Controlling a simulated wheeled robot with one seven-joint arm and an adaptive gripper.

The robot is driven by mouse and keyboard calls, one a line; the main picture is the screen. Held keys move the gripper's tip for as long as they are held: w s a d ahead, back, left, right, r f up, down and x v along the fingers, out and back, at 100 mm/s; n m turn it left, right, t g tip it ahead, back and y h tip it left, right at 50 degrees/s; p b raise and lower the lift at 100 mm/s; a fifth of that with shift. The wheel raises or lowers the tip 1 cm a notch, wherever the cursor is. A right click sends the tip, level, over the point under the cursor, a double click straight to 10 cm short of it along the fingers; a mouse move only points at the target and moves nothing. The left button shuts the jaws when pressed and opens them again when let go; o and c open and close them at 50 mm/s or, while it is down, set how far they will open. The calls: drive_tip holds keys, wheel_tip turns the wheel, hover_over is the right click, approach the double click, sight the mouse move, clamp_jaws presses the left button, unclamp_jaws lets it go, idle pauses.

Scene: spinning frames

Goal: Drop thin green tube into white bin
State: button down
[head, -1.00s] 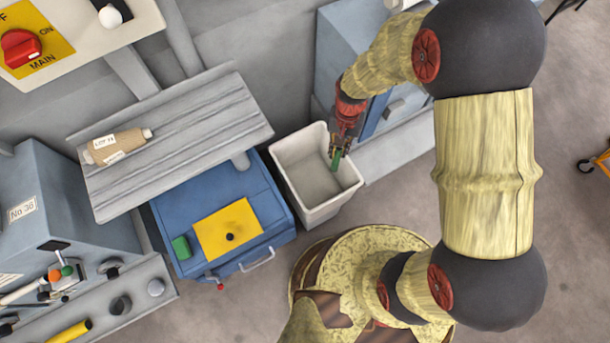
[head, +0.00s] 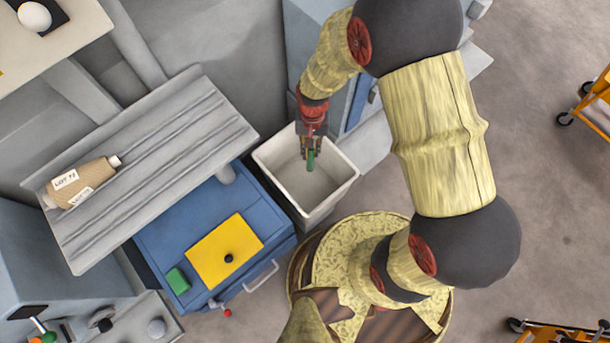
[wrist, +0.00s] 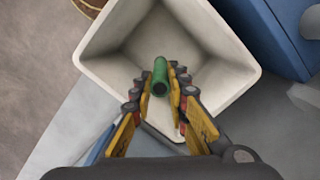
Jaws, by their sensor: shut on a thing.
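The thin green tube (head: 310,160) is between the fingers of my gripper (head: 310,148), pointing down over the white bin (head: 335,192). In the wrist view the green tube (wrist: 160,76) shows end-on between the yellow fingers of my gripper (wrist: 162,88), which is shut on it. The open mouth of the white bin (wrist: 105,50) surrounds the tube in that view, and the bin looks empty. I cannot tell how far below the rim the tube's lower end is.
A blue cabinet (head: 180,225) with a yellow plate (head: 225,250) and a green block (head: 178,281) stands left of the bin. A grey slatted shelf (head: 160,160) holds a brown LOT bottle (head: 85,182). Orange carts (head: 597,100) stand at the right.

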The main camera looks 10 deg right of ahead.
wheel_tip(320, 180, down, 2)
drive_tip(key=shift+f+b, duration=0.1)
drive_tip(key=shift+b, duration=0.5)
drive_tip(key=c, duration=1.7)
unclamp_jaws()
drive_tip(key=shift+o, duration=0.2)
wheel_tip(320, 180, up, 12)
drive_tip(key=w, duration=0.1)
drive_tip(key=shift+w+d, duration=0.15)
drive_tip(key=shift+w, duration=0.05)
